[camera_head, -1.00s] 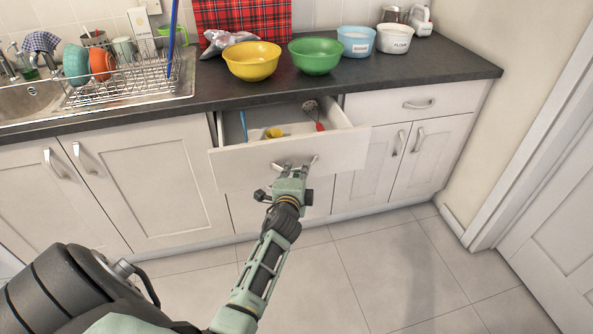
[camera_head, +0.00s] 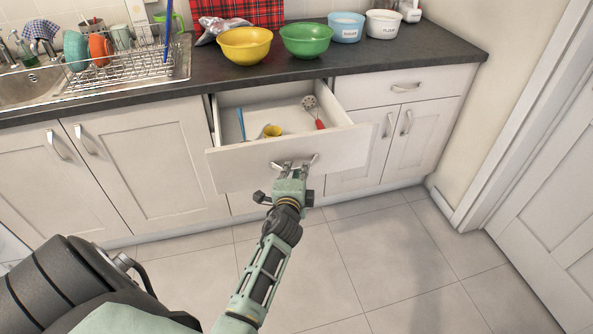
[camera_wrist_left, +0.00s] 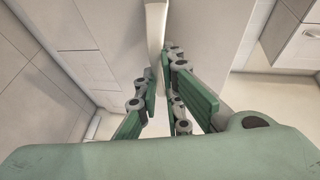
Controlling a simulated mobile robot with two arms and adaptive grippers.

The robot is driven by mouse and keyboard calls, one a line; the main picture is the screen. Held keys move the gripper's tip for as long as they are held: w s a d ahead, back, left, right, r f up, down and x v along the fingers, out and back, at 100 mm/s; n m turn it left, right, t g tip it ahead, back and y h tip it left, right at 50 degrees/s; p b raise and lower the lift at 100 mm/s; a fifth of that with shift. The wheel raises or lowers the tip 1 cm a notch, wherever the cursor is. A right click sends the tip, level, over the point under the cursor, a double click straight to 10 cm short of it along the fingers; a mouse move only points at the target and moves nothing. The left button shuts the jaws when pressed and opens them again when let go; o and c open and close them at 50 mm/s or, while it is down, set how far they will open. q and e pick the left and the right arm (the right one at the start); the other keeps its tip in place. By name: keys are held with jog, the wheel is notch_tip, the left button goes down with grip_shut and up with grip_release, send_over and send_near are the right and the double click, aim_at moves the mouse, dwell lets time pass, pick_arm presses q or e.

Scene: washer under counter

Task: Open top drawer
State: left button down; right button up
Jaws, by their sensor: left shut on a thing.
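The top drawer (camera_head: 345,148) under the counter stands pulled well out, its white front facing me. Inside it lie a blue utensil (camera_head: 241,122), a yellow item (camera_head: 272,130) and a red-handled slotted utensil (camera_head: 318,121). My left gripper (camera_head: 294,167) is at the handle in the middle of the drawer front and is shut on it. My right gripper is not in view.
Yellow (camera_head: 245,45) and green (camera_head: 307,40) bowls stand on the counter (camera_head: 390,60) above the drawer. A dish rack (camera_head: 125,75) stands by the sink at left. Another drawer (camera_head: 430,84) to the right is closed. The tiled floor (camera_head: 390,250) is clear.

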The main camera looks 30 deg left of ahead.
pick_arm(q)
jog(key=c, duration=1.9)
grip_release()
jog(key=v, duration=0.7)
jog(key=shift+s, duration=0.25)
jog(key=shift+d+f, duration=0.1)
jog(key=s+d+f+n+g+h, duration=0.15)
jog(key=s+d+f, duration=0.25)
jog(key=f, duration=0.6)
jog(key=s+d+f+n+g+h, duration=0.15)
jog(key=s+d+f, duration=0.25)
jog(key=f, duration=0.6)
jog(key=s+d+f+g+h, duration=0.3)
jog(key=s+d+f, duration=0.1)
jog(key=f, duration=0.6)
jog(key=s+f+n+g, duration=0.2)
jog(key=s+f, duration=0.3)
jog(key=s, duration=0.6)
jog(key=s+f+n+g+p, duration=0.1)
jog(key=s+f+n+g, duration=0.1)
jog(key=s+f, duration=0.4)
jog(key=s+f+n+g+h, duration=0.1)
jog(key=s+f, duration=0.5)
jog(key=s, duration=1.1)
jog(key=shift+f+n+g, duration=0.2)
jog(key=shift+n+g, duration=0.5)
jog(key=shift+g, duration=0.4)
